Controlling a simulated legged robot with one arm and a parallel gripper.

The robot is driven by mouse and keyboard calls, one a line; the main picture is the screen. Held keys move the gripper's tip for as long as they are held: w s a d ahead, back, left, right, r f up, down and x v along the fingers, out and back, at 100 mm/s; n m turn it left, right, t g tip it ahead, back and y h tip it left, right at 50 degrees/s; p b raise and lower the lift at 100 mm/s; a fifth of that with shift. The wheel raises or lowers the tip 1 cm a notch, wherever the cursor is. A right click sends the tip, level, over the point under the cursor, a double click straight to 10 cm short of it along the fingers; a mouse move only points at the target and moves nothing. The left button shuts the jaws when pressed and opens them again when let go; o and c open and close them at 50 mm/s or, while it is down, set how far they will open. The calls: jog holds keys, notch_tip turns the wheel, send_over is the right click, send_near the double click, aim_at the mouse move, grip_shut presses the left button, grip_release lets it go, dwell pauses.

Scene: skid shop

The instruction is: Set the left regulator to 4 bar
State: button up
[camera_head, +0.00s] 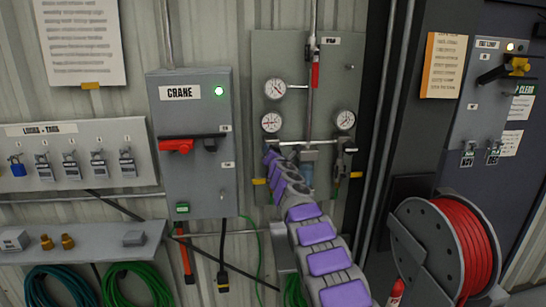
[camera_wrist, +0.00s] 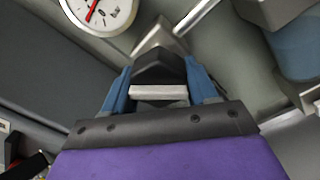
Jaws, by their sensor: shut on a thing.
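The left regulator's gauge (camera_head: 271,122) is a small white dial on the left of the grey air panel (camera_head: 330,75). In the wrist view this gauge (camera_wrist: 100,14) is cut off by the top edge; its red needle shows, but I cannot read the value. My gripper (camera_wrist: 160,80) has its blue fingers on both sides of the dark regulator knob (camera_wrist: 160,62), just below the gauge, and is shut on it. In the head view my purple-padded arm hides the knob and most of the left regulator.
The right gauge (camera_head: 344,120) and right regulator (camera_head: 346,158) are beside my arm. An upper gauge (camera_head: 275,89) and red-handled valve (camera_head: 315,75) are above. The crane box (camera_head: 190,115) stands close left; the red hose reel (camera_head: 455,245) is at right.

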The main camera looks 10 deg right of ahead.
jog(key=m, duration=0.3)
jog(key=shift+m+b, duration=0.35)
jog(key=shift+m, duration=0.05)
jog(key=m, duration=0.4)
jog(key=shift+a+r+m+b, duration=0.1)
jog(key=shift+m+b, duration=0.25)
jog(key=shift+m, duration=0.05)
jog(key=m, duration=0.3)
jog(key=shift+m+b, duration=0.3)
jog(key=m, duration=0.3)
jog(key=shift+m+b, duration=0.3)
jog(key=shift+m, duration=0.1)
jog(key=m, duration=0.3)
jog(key=shift+m+h+b, duration=0.3)
jog(key=shift+m+h, duration=0.1)
jog(key=m, duration=0.1)
jog(key=m+b, duration=0.1)
jog(key=m, duration=0.1)
jog(key=shift+d+m, duration=0.2)
jog(key=shift+m, duration=0.1)
jog(key=m, duration=0.4)
jog(key=shift+m, duration=1.8)
jog(key=shift+r, duration=0.1)
